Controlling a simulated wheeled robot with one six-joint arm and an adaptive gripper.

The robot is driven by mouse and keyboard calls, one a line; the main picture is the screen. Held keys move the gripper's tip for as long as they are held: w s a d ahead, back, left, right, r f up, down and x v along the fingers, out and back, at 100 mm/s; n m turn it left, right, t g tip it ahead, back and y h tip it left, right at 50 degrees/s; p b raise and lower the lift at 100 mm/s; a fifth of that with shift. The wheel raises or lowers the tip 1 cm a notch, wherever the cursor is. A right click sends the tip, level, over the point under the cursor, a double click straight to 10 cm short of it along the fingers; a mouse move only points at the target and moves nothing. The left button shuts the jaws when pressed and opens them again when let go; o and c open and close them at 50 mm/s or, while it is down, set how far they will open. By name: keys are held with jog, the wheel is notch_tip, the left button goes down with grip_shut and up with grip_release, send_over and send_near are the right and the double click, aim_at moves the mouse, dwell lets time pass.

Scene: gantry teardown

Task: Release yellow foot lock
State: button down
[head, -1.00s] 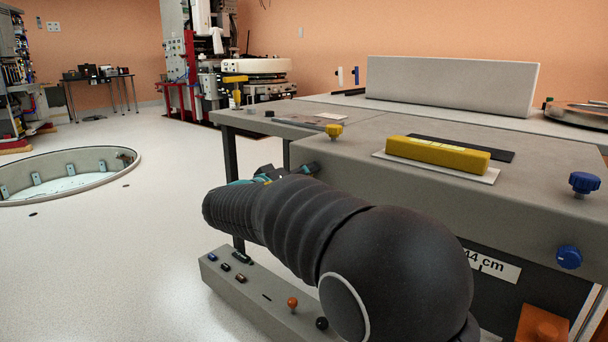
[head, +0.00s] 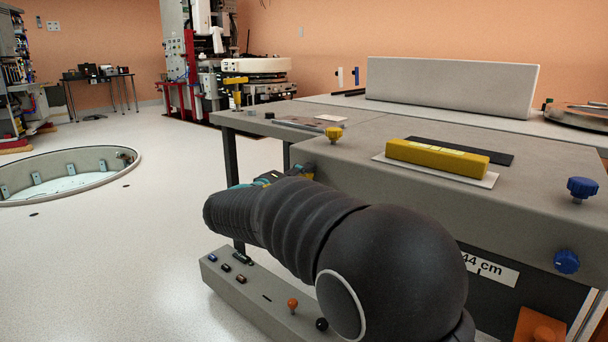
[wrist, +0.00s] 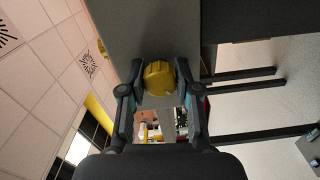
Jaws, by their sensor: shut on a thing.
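In the wrist view, a yellow knob (wrist: 159,80) sits between the two fingers of my gripper (wrist: 160,70), against a grey face. My gripper is shut on this knob. Another yellow knob (head: 333,134) stands above, at the front left of the grey table (head: 350,165).
Two blue knobs (head: 582,188) are at the table's right, one above the other. A yellow bar (head: 437,158) lies on top. A low grey control box (head: 245,285) stands on the floor under my arm. A round floor pit (head: 70,180) is at the left; floor between is clear.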

jog(key=n+p, duration=0.3)
jog(key=n, duration=0.2)
jog(key=shift+r+n, duration=0.15)
jog(key=shift+n, duration=0.15)
jog(key=n+p, duration=0.3)
jog(key=n, duration=0.1)
jog(key=shift+n+p, duration=0.3)
jog(key=shift+p, duration=0.1)
jog(key=shift+f, duration=0.2)
jog(key=c, duration=0.8)
grip_release()
jog(key=v, duration=1.2)
